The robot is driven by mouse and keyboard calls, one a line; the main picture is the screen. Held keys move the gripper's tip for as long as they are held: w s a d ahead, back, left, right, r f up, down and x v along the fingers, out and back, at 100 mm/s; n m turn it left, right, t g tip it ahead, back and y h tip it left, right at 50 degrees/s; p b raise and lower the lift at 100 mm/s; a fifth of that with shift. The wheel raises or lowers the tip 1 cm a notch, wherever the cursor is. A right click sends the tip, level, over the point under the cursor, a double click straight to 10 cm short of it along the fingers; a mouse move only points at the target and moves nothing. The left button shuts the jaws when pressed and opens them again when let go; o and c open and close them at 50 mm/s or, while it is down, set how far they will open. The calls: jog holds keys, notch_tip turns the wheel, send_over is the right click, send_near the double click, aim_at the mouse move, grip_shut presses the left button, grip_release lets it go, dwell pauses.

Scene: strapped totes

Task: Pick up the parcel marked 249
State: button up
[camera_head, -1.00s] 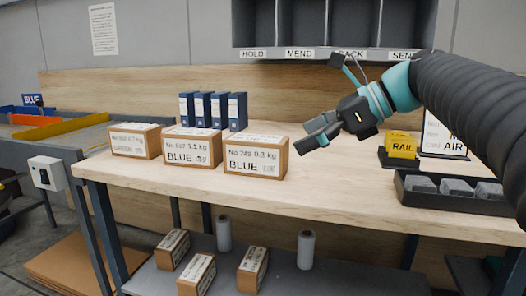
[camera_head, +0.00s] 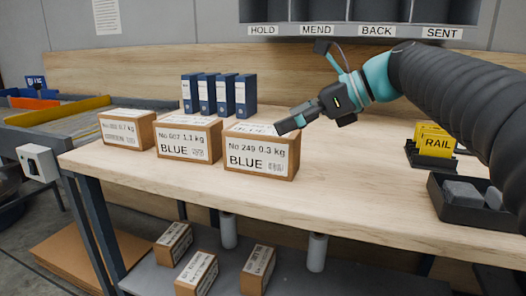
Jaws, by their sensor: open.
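The parcel marked 249 (camera_head: 262,153) is a brown box with a white label reading No 249 0.3 kg BLUE. It stands upright on the wooden table (camera_head: 350,190), rightmost in a row of three boxes. My gripper (camera_head: 284,127) is open, with its fingers at the top right of this parcel in the picture. The fingers overlap the parcel's upper edge; I cannot tell whether they touch it. Part of the parcel's top is hidden behind them.
Parcel 607 (camera_head: 187,139) stands close on the left, with another box (camera_head: 127,129) beyond it. Blue binders (camera_head: 220,95) stand behind. The table's middle is clear.

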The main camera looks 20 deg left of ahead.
aim_at(264, 129)
jog(key=shift+w+x, duration=0.2)
jog(key=shift+x, duration=1.45)
jog(key=shift+w+x, duration=0.15)
jog(key=shift+x, duration=1.5)
jog(key=shift+r, duration=0.1)
jog(key=c, duration=1.5)
jog(key=shift+o, duration=0.2)
